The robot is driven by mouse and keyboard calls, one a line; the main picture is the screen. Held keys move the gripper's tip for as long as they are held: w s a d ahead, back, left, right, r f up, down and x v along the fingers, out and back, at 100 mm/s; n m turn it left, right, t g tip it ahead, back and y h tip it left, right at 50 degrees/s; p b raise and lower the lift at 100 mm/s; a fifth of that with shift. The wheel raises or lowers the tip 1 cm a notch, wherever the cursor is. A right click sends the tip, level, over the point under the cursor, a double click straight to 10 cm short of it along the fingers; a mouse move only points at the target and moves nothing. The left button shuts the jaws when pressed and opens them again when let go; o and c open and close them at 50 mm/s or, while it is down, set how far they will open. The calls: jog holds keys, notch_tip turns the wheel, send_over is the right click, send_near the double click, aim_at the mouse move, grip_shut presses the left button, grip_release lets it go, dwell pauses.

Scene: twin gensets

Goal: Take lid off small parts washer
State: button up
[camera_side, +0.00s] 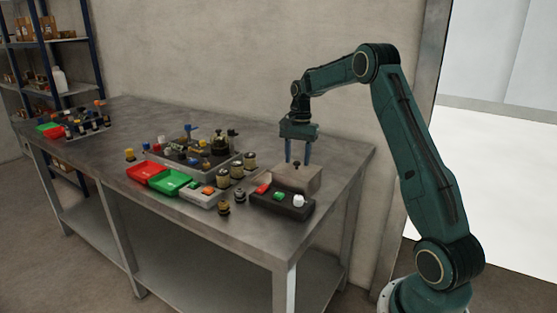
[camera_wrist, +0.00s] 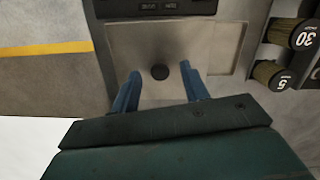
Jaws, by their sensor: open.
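The small parts washer is a grey-brown box (camera_side: 312,180) near the right end of the bench. Its flat lid (camera_wrist: 140,45) carries a round black knob (camera_wrist: 160,72), which also shows in the side view (camera_side: 297,165). My gripper (camera_side: 298,160) points down over the lid, open, with its two blue fingers on either side of the knob. In the wrist view my gripper (camera_wrist: 160,70) has a visible gap between each finger and the knob. I cannot tell whether the fingertips touch the lid.
A dark control panel (camera_side: 275,205) with red, green and white parts fronts the washer. Jars marked 30 (camera_wrist: 305,38) and 5 (camera_wrist: 282,83) stand close beside it. A red tray (camera_side: 143,170) and green tray (camera_side: 170,181) lie farther left. The wall is close behind.

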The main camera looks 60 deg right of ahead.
aim_at(297, 162)
jog(key=shift+f, duration=0.35)
grip_shut()
jog(key=shift+r, duration=0.2)
dwell(0.3)
notch_tip(297, 162, up, 10)
jog(key=shift+f, duration=0.25)
dwell(0.5)
dwell(0.6)
